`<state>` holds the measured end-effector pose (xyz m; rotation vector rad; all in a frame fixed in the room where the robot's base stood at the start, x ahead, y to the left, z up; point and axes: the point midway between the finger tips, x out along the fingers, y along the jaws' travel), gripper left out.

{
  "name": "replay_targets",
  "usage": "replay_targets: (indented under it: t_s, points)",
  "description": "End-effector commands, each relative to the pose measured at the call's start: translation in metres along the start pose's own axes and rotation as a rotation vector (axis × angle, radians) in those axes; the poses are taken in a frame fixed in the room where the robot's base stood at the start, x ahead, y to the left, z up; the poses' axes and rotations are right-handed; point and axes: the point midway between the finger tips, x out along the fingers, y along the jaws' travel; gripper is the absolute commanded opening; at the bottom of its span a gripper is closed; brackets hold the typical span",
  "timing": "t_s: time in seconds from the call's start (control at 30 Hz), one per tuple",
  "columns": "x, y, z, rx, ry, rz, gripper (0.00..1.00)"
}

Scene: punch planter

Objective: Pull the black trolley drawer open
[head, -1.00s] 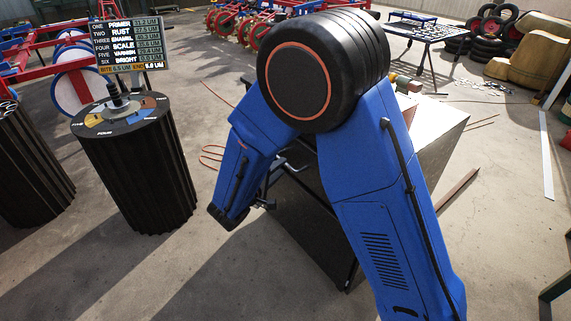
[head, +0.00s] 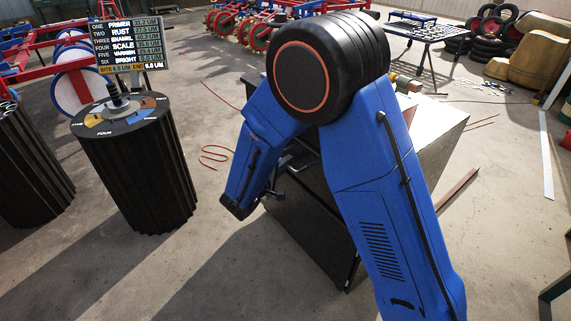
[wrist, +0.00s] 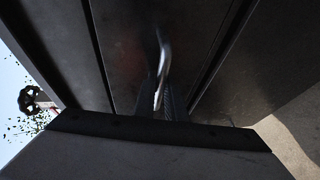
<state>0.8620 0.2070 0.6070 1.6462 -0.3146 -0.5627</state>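The black trolley (head: 312,236) stands in the middle of the head view, partly behind my blue arm. In the wrist view its dark drawer front (wrist: 120,45) fills the upper part, with a bright curved metal handle (wrist: 163,48) at the centre. My gripper (wrist: 161,98) is right at the handle, its dark fingers close on both sides of the handle's lower part. Whether they touch or grip it is too dark to tell. No clear gap shows at the drawer's edges.
A ribbed black drum (head: 137,175) with a coloured dial top stands to the left, a display board (head: 127,42) behind it. A thin red cable (head: 216,155) lies on the floor. Open concrete floor (head: 190,280) lies in front of the trolley.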

Motion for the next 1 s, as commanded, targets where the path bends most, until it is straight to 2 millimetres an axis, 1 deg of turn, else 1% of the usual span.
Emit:
replay_targets:
  t_s: [0.17,0.27,0.37,0.57,0.8,1.0]
  points:
    - [-0.004,-0.001,-0.002,0.0,0.001,-0.001,0.0]
    - [-0.012,-0.003,-0.005,-0.001,0.003,0.0,0.0]
    - [-0.027,-0.006,-0.012,0.0,0.004,-0.001,0.0]
    - [-0.071,-0.016,-0.03,0.0,0.006,-0.001,0.0]
    - [-0.132,-0.029,-0.055,0.0,0.006,-0.001,0.0]
    - [-0.175,-0.038,-0.072,-0.001,0.003,-0.001,0.0]
